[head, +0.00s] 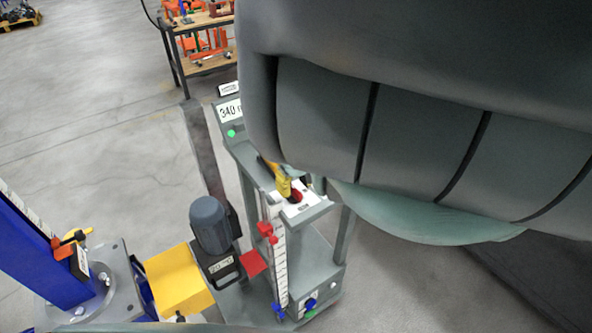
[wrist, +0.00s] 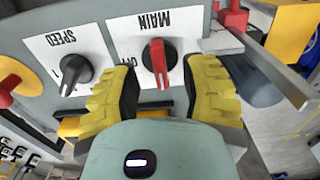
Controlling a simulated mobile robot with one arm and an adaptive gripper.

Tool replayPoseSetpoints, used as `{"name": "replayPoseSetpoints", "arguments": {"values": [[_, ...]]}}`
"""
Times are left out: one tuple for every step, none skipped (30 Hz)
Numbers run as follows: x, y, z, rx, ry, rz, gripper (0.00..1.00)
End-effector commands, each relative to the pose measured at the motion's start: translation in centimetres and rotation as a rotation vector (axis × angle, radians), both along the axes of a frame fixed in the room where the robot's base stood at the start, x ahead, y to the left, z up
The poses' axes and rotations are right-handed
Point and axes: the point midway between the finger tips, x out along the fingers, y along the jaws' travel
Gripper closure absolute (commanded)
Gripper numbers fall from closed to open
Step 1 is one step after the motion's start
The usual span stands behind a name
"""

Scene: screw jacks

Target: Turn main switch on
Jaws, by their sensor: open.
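The main switch is a red rotary knob (wrist: 158,62) on a white plate marked MAIN (wrist: 155,22), which appears upside down in the wrist view. Its long grip runs nearly vertically in that picture. My gripper (wrist: 163,72) is open, with one yellow-padded finger on each side of the knob. Gaps show between the knob and both fingers. The position marks beside the knob are partly hidden and hard to read. In the head view, the red knob (head: 296,196) shows beside a yellow finger of my gripper (head: 283,184); my arm covers much of the upper right.
A black SPEED knob (wrist: 76,68) sits left of the main switch, and a red button on yellow (wrist: 8,82) lies farther left. In the head view, the grey stand (head: 318,262) has a motor (head: 211,224) to its left. Open floor (head: 100,180) lies beyond.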

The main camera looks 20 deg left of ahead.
Motion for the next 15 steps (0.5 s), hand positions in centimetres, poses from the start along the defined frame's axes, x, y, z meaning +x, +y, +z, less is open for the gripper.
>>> {"name": "replayPoseSetpoints", "arguments": {"values": [[0.1,-0.3,0.5,-0.007,-0.001,-0.001,0.56],[0.1,-0.2,0.9,-0.003,-0.002,0.000,0.56],[0.2,-0.1,1.4,-0.001,-0.004,0.000,0.56],[0.3,-0.1,1.8,0.000,-0.005,0.000,0.56],[0.3,-0.1,2.1,0.000,-0.005,0.000,0.56],[0.2,-0.1,2.5,-0.001,-0.004,0.000,0.56],[0.2,-0.2,2.8,-0.003,-0.004,-0.001,0.56],[0.2,-0.3,3.0,-0.004,-0.004,-0.003,0.56],[0.2,-0.2,3.5,-0.005,-0.005,-0.001,0.56],[0.2,-0.2,3.8,-0.003,-0.005,0.000,0.56],[0.2,-0.2,4.0,-0.001,-0.005,-0.002,0.56],[0.2,-0.1,4.3,-0.001,-0.004,-0.002,0.56],[0.2,-0.1,4.5,-0.002,-0.004,-0.001,0.56],[0.2,-0.1,4.7,-0.001,-0.004,-0.002,0.56],[0.2,-0.1,5.0,-0.001,-0.004,-0.002,0.56]]}}
